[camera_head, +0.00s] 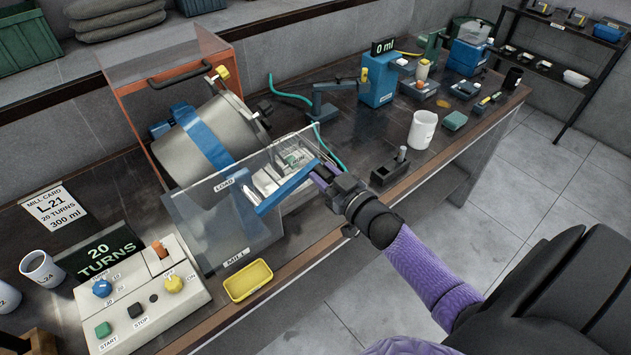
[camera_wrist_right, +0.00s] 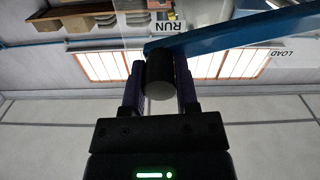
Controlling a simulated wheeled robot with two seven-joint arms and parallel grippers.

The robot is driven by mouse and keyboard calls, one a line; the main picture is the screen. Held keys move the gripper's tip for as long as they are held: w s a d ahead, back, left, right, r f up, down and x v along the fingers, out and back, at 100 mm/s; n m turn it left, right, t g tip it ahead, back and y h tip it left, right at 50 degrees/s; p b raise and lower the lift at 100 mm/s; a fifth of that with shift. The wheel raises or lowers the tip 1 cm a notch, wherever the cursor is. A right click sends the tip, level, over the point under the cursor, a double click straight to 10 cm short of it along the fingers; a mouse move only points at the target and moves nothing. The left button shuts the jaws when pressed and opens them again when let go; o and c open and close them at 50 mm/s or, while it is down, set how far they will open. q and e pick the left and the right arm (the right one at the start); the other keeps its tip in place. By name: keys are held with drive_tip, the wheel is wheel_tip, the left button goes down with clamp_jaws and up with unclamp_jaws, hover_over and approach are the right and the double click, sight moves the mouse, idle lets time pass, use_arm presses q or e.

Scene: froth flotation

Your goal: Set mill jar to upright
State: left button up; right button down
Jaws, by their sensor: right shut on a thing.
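The mill jar (camera_head: 198,148) is a large grey drum with a blue band, inside an orange-framed mill. It lies tilted on its side, its lower part behind a clear panel. A blue lever (camera_head: 285,188) slants up to the right in front of it, beside the labels LOAD (camera_head: 223,184), MILL (camera_head: 236,257) and RUN (camera_head: 298,160). My right gripper (camera_head: 322,176) is at the lever's upper end near RUN. In the right wrist view its fingers are shut on the lever's black knob (camera_wrist_right: 159,76), with the blue bar (camera_wrist_right: 230,38) running off to the right. My left gripper is out of view.
A control box (camera_head: 145,295) with buttons and a yellow tray (camera_head: 248,280) stand at the front left. A white beaker (camera_head: 422,129), a black block (camera_head: 389,172) and a blue dispenser (camera_head: 377,80) stand to the right. The floor in front is clear.

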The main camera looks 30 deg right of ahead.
drive_tip(key=s+a+r+n+p, duration=0.1)
drive_tip(key=a+r+n+p, duration=0.6)
drive_tip(key=a+n, duration=0.6)
drive_tip(key=shift+r+n, duration=0.9)
drive_tip(key=shift+r, duration=0.5)
drive_tip(key=shift+a, duration=0.15)
drive_tip(key=shift+c, duration=1.8)
unclamp_jaws()
drive_tip(key=shift+f, duration=0.1)
drive_tip(key=shift+s, duration=0.1)
